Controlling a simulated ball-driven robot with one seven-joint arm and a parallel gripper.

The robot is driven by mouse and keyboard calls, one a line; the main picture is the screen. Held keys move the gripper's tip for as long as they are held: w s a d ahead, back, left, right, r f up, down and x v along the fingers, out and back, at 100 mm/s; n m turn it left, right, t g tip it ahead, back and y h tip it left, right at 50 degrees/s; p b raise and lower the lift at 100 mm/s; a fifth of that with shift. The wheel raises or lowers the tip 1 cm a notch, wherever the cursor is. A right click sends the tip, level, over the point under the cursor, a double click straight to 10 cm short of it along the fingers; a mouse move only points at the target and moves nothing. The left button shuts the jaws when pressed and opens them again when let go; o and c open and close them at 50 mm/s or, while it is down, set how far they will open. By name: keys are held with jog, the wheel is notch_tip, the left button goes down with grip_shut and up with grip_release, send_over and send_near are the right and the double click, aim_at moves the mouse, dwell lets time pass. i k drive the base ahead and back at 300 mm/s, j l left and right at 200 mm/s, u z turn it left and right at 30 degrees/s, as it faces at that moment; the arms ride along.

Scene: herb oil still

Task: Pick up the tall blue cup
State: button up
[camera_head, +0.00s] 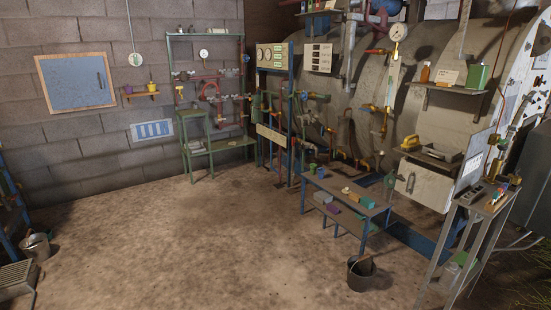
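I cannot pick out a tall blue cup for certain. A small green cup-like thing (312,168) and a small blue-purple one (321,172) stand close together at the back left of the low bench (340,186). They are too small to tell their exact shape or height. A teal block-like thing (368,203) is at the bench's front right. A purple cup-like thing (128,89) stands on a small wall shelf at the left. My gripper is not in view.
A dark bucket (361,274) stands on the floor before the bench. A tall metal side table (487,203) with small things is at the right. The large tank (455,125) and piping fill the back right. The floor (185,235) in the middle and left is clear.

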aim_at(321, 174)
jog(key=i, duration=4.35)
jog(key=i+z, duration=0.15)
jog(key=i, duration=0.55)
jog(key=i+j+z, duration=0.15)
jog(key=i, duration=0.6)
jog(key=j, duration=0.1)
